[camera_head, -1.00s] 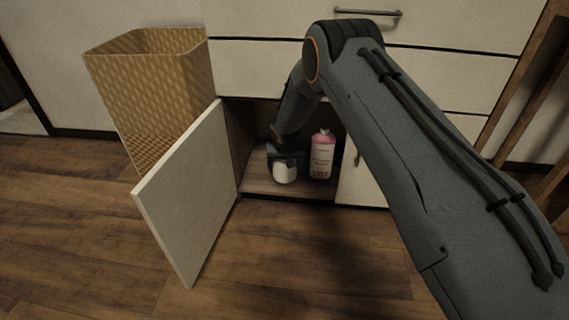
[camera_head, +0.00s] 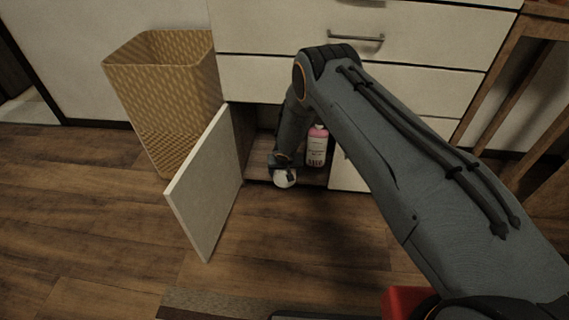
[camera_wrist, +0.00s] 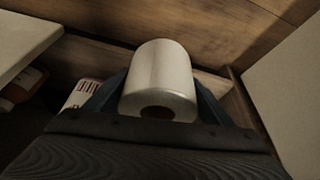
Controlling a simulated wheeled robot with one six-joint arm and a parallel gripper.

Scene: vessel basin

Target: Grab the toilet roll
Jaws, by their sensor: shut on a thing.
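The white toilet roll (camera_wrist: 160,75) is held between the two fingers of my gripper (camera_wrist: 160,95) in the wrist view. Its core hole faces the camera. In the head view the roll (camera_head: 284,181) shows small and white below my gripper (camera_head: 284,168), at the front edge of the open cabinet compartment (camera_head: 262,152). My gripper is shut on the roll. The fingers are partly hidden by the wrist in the head view.
A pink bottle with a white label (camera_head: 316,148) stands in the compartment right of my gripper. The open cabinet door (camera_head: 208,188) juts out on the left. A tall woven basket (camera_head: 165,95) stands behind it. The wooden floor (camera_head: 300,240) in front is clear.

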